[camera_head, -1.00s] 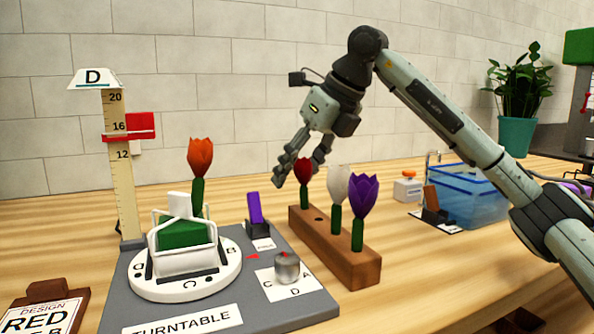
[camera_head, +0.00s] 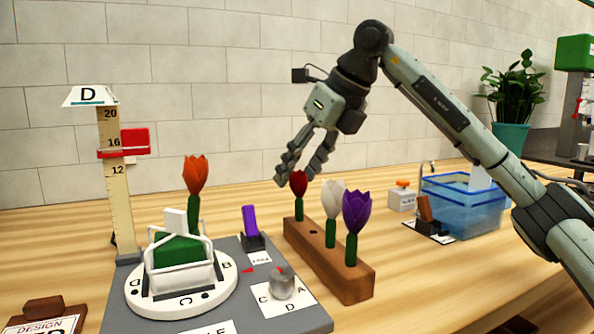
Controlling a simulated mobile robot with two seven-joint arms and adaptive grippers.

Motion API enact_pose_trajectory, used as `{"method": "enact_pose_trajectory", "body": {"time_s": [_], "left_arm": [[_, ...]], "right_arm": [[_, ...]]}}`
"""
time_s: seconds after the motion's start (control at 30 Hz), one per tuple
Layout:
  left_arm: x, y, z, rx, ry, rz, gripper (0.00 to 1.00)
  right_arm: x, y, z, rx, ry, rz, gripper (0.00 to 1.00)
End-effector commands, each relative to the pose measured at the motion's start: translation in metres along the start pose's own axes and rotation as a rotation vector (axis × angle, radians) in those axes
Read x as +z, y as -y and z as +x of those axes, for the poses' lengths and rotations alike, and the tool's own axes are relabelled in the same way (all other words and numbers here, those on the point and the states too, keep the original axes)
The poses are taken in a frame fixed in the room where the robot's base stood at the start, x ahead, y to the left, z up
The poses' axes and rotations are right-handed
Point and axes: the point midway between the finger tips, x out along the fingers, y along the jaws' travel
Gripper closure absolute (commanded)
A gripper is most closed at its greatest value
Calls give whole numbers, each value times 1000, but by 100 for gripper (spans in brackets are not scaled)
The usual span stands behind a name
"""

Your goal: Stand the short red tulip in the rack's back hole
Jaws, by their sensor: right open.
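The short red tulip (camera_head: 298,184) stands upright at the back end of the brown wooden rack (camera_head: 357,284). A white tulip (camera_head: 334,201) and a purple tulip (camera_head: 356,213) stand in the rack nearer the front. An empty hole (camera_head: 313,232) shows between the red and white tulips. My right gripper (camera_head: 297,177) is open, pointing down, with its fingertips at or just above the red tulip's bloom. Whether they touch the bloom, I cannot tell. My left gripper is not in view.
A grey turntable board (camera_head: 135,317) carries a white turntable with a caged green block and an orange tulip (camera_head: 195,175). A height ruler (camera_head: 116,190) stands behind it. A blue water bin (camera_head: 462,207) is at the right, and a plant (camera_head: 512,95) behind.

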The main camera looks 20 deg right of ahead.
Motion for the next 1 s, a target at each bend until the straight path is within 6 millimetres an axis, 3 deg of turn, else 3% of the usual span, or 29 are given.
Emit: {"method": "enact_pose_trajectory", "body": {"time_s": [0.7,1.0], "left_arm": [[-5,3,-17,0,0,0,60],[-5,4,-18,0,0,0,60]], "right_arm": [[1,0,-30,-1,1,1,49],[0,0,-32,0,0,0,49]]}}
